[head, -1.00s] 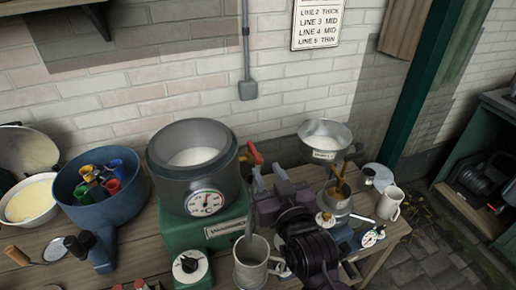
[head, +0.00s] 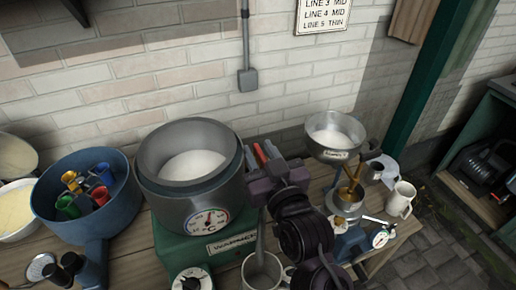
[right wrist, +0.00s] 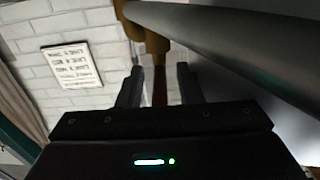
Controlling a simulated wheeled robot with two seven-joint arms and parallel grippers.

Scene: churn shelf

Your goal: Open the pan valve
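The pan is a grey metal pot (head: 180,205) with white contents and a round dial on its front, standing on a green warmer (head: 228,245). Its valve is on the pot's right side, mostly hidden by my right arm in the head view; a red handle (head: 259,155) shows there. In the right wrist view the brass valve body (right wrist: 150,38) meets the pot's dark wall, and the reddish handle (right wrist: 160,85) stands between my right gripper's fingers (right wrist: 159,87). The fingers are apart, with gaps on both sides of the handle. My left gripper is out of view.
A blue bowl (head: 112,218) with coloured cups is at left. The brick wall is behind.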

